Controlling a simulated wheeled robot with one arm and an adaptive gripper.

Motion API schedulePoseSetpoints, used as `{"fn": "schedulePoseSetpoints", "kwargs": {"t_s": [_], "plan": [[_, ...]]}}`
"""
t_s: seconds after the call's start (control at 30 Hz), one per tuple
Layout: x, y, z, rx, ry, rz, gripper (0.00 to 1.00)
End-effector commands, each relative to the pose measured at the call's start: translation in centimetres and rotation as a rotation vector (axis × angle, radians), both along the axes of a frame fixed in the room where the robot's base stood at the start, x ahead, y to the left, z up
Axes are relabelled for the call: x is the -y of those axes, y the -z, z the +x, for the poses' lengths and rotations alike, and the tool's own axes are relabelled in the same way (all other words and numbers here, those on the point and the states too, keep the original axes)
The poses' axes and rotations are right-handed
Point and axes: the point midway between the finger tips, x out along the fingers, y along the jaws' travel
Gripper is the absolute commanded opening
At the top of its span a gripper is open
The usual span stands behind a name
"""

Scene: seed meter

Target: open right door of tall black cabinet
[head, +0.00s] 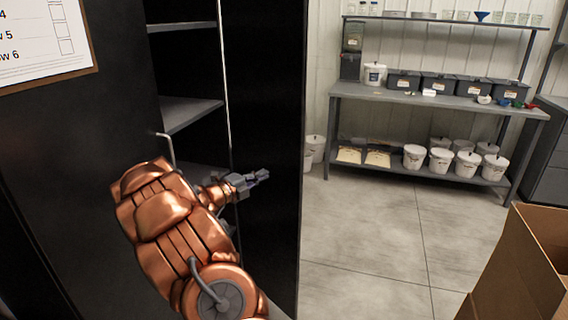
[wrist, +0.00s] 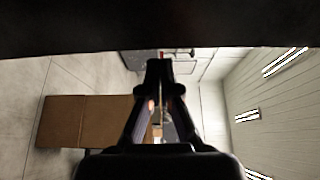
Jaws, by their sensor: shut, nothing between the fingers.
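The tall black cabinet shows at the left in the head view, with its left door (head: 75,150) shut and a bar handle (head: 168,145) at that door's edge. The right door (head: 275,110) stands swung outward, and grey shelves (head: 190,112) show in the gap between the two. My copper arm reaches up across the opening. My gripper (head: 264,175) is shut and empty, in front of the right door's face; whether it touches the door I cannot tell. In the wrist view the closed fingers (wrist: 160,75) point ahead, and a dark panel fills the top edge.
A cardboard box (head: 525,265) stands at the lower right. A grey workbench (head: 440,103) with bins and several white buckets stands along the back wall. The concrete floor (head: 385,235) between them is clear. A paper board (head: 45,45) hangs on the left door.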

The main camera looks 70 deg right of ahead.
Motion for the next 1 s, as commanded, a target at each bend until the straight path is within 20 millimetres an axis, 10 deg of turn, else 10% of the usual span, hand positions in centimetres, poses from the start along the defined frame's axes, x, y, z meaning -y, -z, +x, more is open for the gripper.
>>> {"fn": "schedulePoseSetpoints", "kwargs": {"t_s": [1.0], "plan": [[9.4,-0.1,-3.8,-0.001,-0.001,0.0,0.0]]}}
